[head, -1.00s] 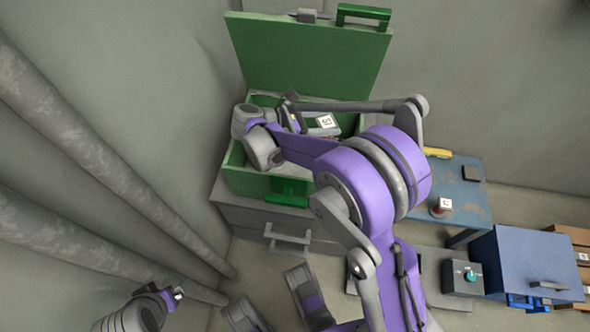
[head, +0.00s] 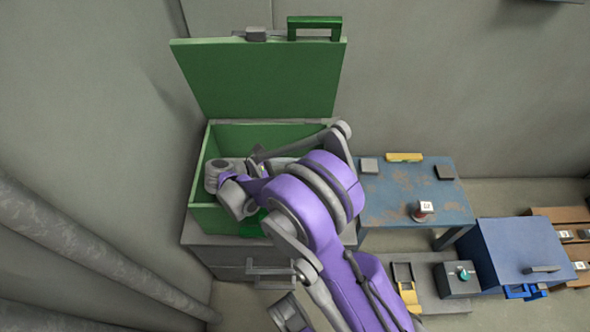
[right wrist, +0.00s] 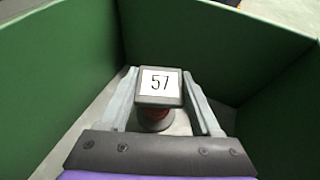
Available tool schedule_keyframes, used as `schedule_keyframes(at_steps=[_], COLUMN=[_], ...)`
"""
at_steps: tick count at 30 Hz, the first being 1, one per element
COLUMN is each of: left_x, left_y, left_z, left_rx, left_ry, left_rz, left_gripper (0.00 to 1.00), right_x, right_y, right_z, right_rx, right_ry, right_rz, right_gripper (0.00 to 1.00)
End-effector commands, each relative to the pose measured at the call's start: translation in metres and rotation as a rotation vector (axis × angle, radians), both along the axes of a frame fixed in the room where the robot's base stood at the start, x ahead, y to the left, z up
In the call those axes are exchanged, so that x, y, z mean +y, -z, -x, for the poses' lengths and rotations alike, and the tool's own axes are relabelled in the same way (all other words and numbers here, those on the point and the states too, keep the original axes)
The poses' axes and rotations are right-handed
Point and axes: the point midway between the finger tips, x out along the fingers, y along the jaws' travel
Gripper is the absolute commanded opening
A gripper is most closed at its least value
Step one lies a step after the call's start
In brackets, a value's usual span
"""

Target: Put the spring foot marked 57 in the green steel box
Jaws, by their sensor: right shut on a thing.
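The spring foot marked 57 (right wrist: 160,85) has a dark square top with a white label and a red part below it. My right gripper (right wrist: 160,98) is shut on it, one finger on each side. Both are within the green walls of the steel box (right wrist: 60,65) in the right wrist view. Whether the foot touches the box floor, I cannot tell. In the head view the green steel box (head: 200,222) stands with its lid up, and my right arm reaches into it, hiding the foot.
The box stands on a grey drawer cabinet (head: 215,258). To the right is a worn blue table (head: 390,195) with another labelled foot (head: 423,210), a yellow item (head: 404,157) and small blocks. A blue cabinet (head: 515,250) and a dark box with a teal knob (head: 458,285) stand farther right.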

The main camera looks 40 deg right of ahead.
Motion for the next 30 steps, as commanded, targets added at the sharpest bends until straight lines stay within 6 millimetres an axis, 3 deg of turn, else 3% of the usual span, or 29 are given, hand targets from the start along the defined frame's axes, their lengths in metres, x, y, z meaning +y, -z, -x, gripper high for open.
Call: schedule_keyframes(at_steps=[20, 21, 25, 30], left_x=[0.0, 0.0, 0.0, 0.0], left_y=[0.007, 0.007, 0.007, 0.008], left_z=[-0.001, -0.001, -0.001, -0.001], left_rx=[0.001, 0.001, 0.001, 0.001], left_ry=[0.0, 0.0, 0.0, 0.0], left_rz=[0.0, 0.0, 0.0, 0.0], left_gripper=[0.95, 0.95, 0.95, 0.95], right_x=[0.0, 0.0, 0.0, 0.001], right_y=[0.012, 0.012, 0.013, 0.014], right_z=[0.0, 0.001, 0.0, 0.0], right_rx=[0.0, 0.0, 0.001, 0.0], right_ry=[-0.001, -0.001, -0.001, -0.002], right_rz=[0.001, 0.0, 0.0, 0.0], right_gripper=[0.0, 0.72, 0.95, 0.95])
